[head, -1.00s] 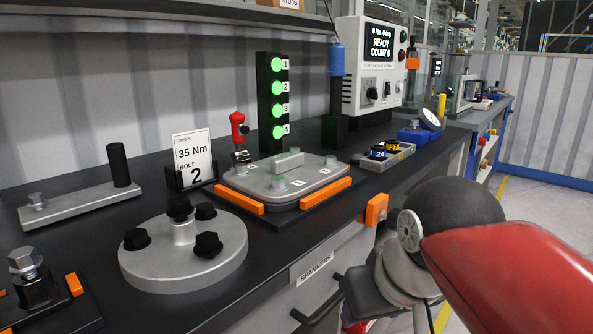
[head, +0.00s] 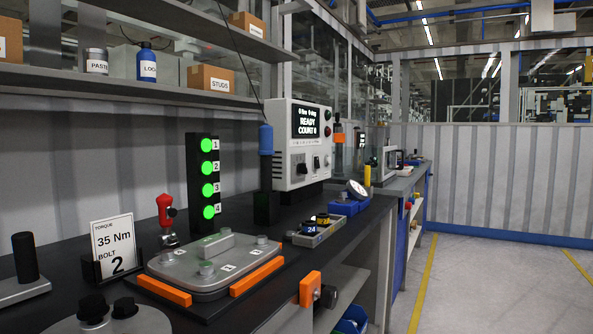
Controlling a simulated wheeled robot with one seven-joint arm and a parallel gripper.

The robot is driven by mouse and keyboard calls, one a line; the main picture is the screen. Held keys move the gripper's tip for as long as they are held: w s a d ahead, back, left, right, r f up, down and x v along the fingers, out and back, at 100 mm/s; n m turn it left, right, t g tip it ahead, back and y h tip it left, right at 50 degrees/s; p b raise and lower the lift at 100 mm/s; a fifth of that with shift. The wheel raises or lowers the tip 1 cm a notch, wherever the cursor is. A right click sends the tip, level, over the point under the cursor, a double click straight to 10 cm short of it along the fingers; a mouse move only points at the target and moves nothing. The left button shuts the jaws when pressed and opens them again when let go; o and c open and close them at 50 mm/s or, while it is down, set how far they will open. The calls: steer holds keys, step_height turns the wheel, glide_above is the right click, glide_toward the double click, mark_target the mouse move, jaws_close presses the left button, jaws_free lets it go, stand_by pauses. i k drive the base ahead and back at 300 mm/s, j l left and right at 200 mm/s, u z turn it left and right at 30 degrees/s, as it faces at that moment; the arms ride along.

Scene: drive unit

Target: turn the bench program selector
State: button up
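The white controller box (head: 285,150) stands at the back of the bench, in the middle of the head view. Its dark display (head: 309,122) reads READY and COUNT 0. Below the display are small dark controls, among them a black knob (head: 302,169) on the left and another dark control (head: 317,163) to its right. One of these may be the program selector; I cannot read their labels or settings. My gripper is not in view.
A black tower with several green lights (head: 208,184) and a blue-topped tool in a black holder (head: 265,172) stand left of the box. A plate with orange bars (head: 203,268) and a socket tray (head: 313,232) lie in front. The aisle floor (head: 495,285) at right is clear.

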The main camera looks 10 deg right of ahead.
mark_target(301, 168)
steer(key=i+l, duration=0.45)
steer(key=l, duration=0.2)
steer(key=i+l+z, duration=0.1)
steer(key=i+l, duration=0.35)
steer(key=l, duration=0.2)
